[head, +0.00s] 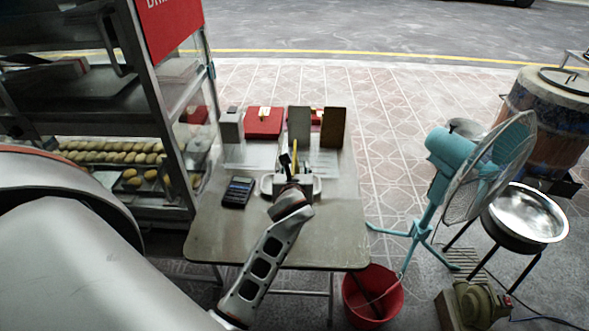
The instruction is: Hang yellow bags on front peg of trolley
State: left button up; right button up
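The trolley (186,180) is the metal shelved stand at the left, with a red sign on its upper part. I cannot make out its front peg, and my arm covers its lower left part. I see no yellow bags that I can identify. A grey link of my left arm fills the lower left. A slotted grey part, seemingly my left gripper (292,194), reaches up over the table. Its fingertips are not clear, so I cannot tell if it is open or holds anything. My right gripper is not in view.
A grey table (225,238) holds a calculator (237,192), a red box (264,122) and upright boards. A red bucket (372,296) stands beside it. A turquoise fan (455,150), a metal bowl (525,215) and a barrel oven (548,115) are right. Tiled floor behind the table is clear.

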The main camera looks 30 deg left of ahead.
pick_arm(q)
jog(key=v, duration=1.1)
jog(key=shift+s+d, duration=0.2)
jog(key=shift+s, duration=0.1)
